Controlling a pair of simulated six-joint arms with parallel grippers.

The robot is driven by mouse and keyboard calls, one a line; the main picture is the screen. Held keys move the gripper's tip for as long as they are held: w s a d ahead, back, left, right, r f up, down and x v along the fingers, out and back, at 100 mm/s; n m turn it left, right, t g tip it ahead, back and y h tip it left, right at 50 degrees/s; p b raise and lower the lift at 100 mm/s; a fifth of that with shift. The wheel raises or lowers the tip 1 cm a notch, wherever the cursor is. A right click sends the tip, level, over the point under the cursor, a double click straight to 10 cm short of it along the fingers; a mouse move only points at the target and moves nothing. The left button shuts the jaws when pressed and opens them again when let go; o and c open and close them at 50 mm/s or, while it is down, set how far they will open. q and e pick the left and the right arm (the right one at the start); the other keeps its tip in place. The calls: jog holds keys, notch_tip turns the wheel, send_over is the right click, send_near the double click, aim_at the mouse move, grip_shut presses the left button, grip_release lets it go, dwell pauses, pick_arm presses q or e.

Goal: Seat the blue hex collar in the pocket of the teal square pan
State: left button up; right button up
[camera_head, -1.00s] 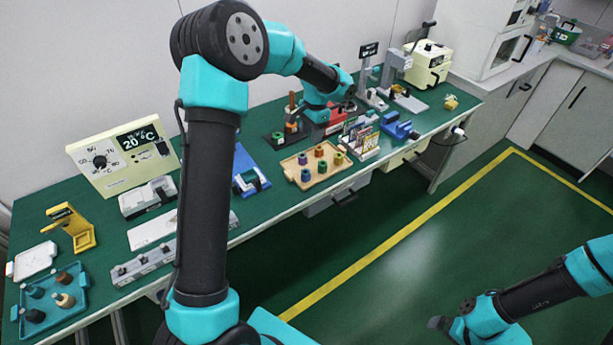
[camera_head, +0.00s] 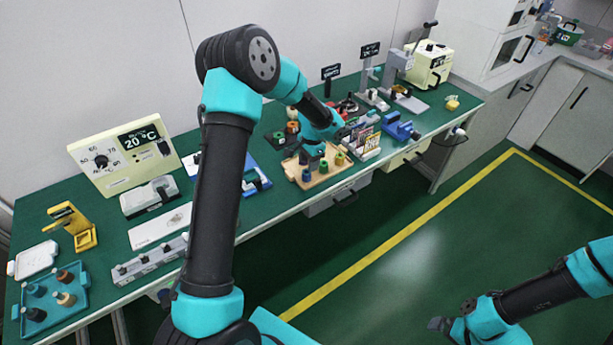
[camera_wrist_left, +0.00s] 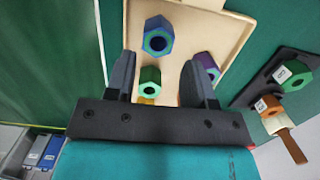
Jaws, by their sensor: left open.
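The blue hex collar (camera_head: 306,175) stands at the near left of the wooden tray (camera_head: 330,177). It also shows in the left wrist view (camera_wrist_left: 158,36), upright with its hole up, just beyond the fingertips. My left gripper (camera_head: 314,152) is over the tray; in the left wrist view it (camera_wrist_left: 160,62) is open and empty. A green hex collar (camera_wrist_left: 149,80) shows between its fingers, with a purple one (camera_wrist_left: 207,64) by the right finger. My right gripper (camera_head: 440,324) is above the floor.
A yellow collar (camera_head: 340,158) stands on the wooden tray. A dark stand (camera_wrist_left: 285,90) with green and orange collars is beside it. A blue fixture (camera_head: 260,180) lies left of the tray, a card rack (camera_head: 366,143) right. The bench's front edge is close to the tray.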

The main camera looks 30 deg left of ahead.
aim_at(306, 173)
pick_arm(q)
jog(key=shift+s+a+f, duration=0.1)
jog(key=shift+s+f, duration=0.1)
jog(key=shift+f, duration=0.65)
jog(key=shift+s+d+f, duration=0.1)
jog(key=shift+s+f, duration=0.1)
jog(key=shift+f, duration=0.65)
jog(key=shift+s+a+f, duration=0.1)
jog(key=shift+s+f, duration=0.1)
jog(key=shift+f, duration=0.65)
jog(key=c, duration=0.7)
